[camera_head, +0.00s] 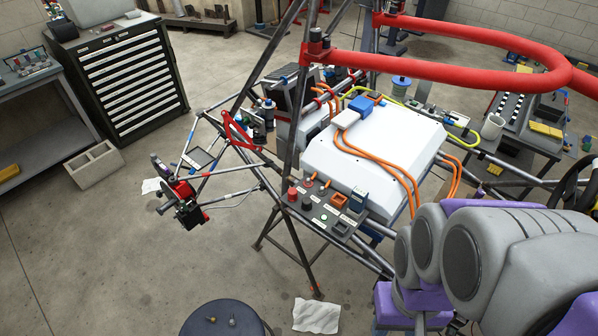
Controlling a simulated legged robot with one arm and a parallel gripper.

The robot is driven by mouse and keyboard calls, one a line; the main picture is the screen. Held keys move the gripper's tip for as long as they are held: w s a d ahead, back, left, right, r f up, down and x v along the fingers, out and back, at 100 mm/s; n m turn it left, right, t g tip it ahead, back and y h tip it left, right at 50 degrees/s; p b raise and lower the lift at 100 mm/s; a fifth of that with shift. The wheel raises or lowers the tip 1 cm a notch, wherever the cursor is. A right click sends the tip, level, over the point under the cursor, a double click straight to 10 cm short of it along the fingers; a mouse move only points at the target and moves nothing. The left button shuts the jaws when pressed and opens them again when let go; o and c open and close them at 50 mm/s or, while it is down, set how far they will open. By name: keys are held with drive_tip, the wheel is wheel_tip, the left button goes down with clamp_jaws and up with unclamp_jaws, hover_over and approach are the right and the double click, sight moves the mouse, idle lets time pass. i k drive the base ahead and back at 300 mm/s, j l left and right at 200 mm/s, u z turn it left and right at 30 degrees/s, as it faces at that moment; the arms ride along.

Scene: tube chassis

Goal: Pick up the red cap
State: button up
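A small red cap (292,194) stands at the left end of a dark panel (318,215) on the front edge of the tube chassis. A black knob (307,204) is just to its right. My grey and purple arm links fill the lower right, to the right of the panel and apart from the red cap. My gripper's fingers do not show.
A white box (400,150) with orange cables lies behind the panel. Dark chassis tubes rise at its left, and a thick red tube (450,75) crosses above. A round dark stool (222,318) and a white paper (316,316) are in front. Open floor lies left.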

sight(293, 192)
drive_tip(key=i+l+u, duration=0.45)
drive_tip(key=l+u, duration=0.2)
drive_tip(key=l, duration=0.15)
